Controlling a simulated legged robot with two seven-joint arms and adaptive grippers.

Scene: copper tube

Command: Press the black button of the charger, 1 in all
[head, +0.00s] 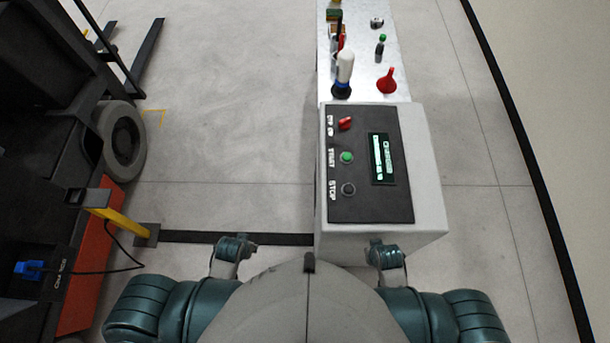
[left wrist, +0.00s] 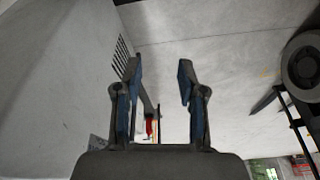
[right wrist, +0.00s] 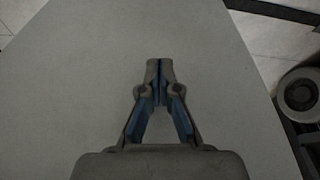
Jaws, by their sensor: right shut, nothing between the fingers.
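The charger (head: 425,180) is a pale grey box with a dark sloping panel (head: 365,207) in front of me in the head view. The black button (head: 348,189) is by the STOP label, nearest me, below the green START button (head: 347,157) and a red switch (head: 345,123). My left gripper (left wrist: 159,78) is open and empty; a pale wall with vent slots stands left of it in the left wrist view. My right gripper (right wrist: 160,66) is shut and empty in front of a plain pale surface. The head view shows no gripper fingers, and neither wrist view shows the button.
Behind the charger, a white table (head: 362,48) holds a red funnel (head: 387,82), a white and blue bottle (head: 343,74) and small items. A dark forklift-like vehicle (head: 60,110) stands left, with a yellow post (head: 120,222) beside it. Floor between is clear.

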